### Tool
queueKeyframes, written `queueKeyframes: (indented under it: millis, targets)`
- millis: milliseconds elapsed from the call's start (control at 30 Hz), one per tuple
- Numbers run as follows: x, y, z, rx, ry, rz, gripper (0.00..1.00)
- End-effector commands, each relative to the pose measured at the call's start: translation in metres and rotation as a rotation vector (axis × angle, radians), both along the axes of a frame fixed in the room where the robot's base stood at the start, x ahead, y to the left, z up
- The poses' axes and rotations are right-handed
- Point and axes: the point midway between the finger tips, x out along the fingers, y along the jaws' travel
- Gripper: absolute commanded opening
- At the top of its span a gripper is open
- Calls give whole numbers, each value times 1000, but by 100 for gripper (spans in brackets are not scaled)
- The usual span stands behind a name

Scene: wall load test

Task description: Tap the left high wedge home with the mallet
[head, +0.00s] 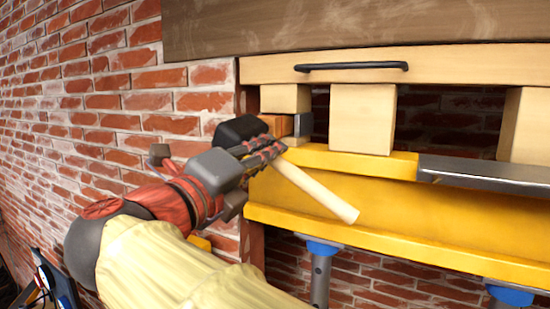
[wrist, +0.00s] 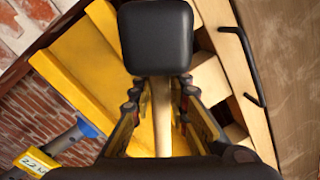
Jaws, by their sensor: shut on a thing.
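My gripper (head: 266,150) is shut on the handle of a mallet. The mallet has a black head (head: 240,130) and a pale wooden handle (head: 318,192) that slants down to the right. In the wrist view the black head (wrist: 155,38) is upper centre and the handle (wrist: 162,115) runs between my fingers (wrist: 161,98). An orange-brown wedge-like block (head: 277,124), which looks like the left high wedge, sits at the beam's left end, just right of the mallet head. Its lower part is hidden by my gripper. I cannot tell whether head and block touch.
The yellow beam (head: 350,205) stands on blue-topped props (head: 319,248). Pale wooden blocks (head: 362,118) stand on it under a plank with a black handle (head: 350,66). A grey metal piece (head: 303,126) is right of the wedge. A brick wall (head: 110,110) is at left.

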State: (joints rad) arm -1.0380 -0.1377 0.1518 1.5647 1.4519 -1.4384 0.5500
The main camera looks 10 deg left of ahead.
Motion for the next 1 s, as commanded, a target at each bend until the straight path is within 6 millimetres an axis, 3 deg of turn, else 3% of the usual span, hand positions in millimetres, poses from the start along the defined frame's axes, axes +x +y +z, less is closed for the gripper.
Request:
queueKeyframes:
  millis: [467,1000]
  targets:
    - [1,-1,1,2,-2,0,0]
    - [38,-16,1,1,-2,-1,0]
